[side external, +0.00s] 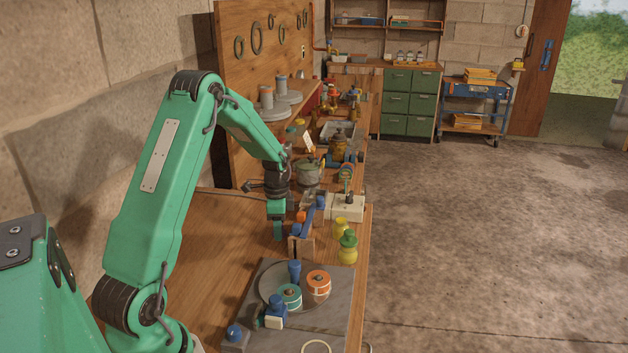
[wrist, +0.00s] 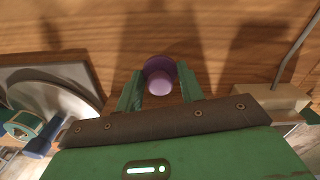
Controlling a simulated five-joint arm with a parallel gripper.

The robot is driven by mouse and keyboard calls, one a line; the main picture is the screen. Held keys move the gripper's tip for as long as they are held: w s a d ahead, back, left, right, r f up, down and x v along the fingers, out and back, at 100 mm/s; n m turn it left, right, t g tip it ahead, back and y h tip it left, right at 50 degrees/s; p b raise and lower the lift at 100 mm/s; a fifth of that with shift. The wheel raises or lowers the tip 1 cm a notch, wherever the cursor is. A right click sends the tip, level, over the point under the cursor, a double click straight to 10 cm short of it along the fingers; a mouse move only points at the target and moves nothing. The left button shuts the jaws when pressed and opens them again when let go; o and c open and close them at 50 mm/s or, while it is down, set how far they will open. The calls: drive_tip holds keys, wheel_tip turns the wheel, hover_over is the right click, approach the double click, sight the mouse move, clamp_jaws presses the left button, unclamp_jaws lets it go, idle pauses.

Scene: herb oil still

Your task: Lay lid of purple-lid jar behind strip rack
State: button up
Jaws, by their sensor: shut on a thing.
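My gripper (wrist: 160,88) is shut on a purple lid (wrist: 160,70), a round disc with a narrower knob, held between its two green fingers. Bare wooden bench top shows around the lid; I cannot tell whether lid and bench touch. In the side view my gripper (side external: 277,231) points down, low over the bench, and the lid is hidden. A small wooden rack with blue parts (side external: 301,245), which looks like the strip rack, stands just right of my gripper in that view. I cannot make out the purple-lid jar's body.
A grey slab (side external: 342,318) bears a round plate with a teal roll (side external: 289,296) and an orange roll (side external: 318,282). Yellow-green jars (side external: 347,250) stand near the bench's right edge. A grey-green pot (side external: 309,173) stands beyond. Bench left of my gripper is clear.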

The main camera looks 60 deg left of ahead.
drive_tip(key=shift+f, duration=0.15)
drive_tip(key=o, duration=1)
drive_tip(key=shift+c, duration=0.2)
wheel_tip(320, 180, up, 12)
drive_tip(key=shift+r, duration=0.2)
idle(0.5)
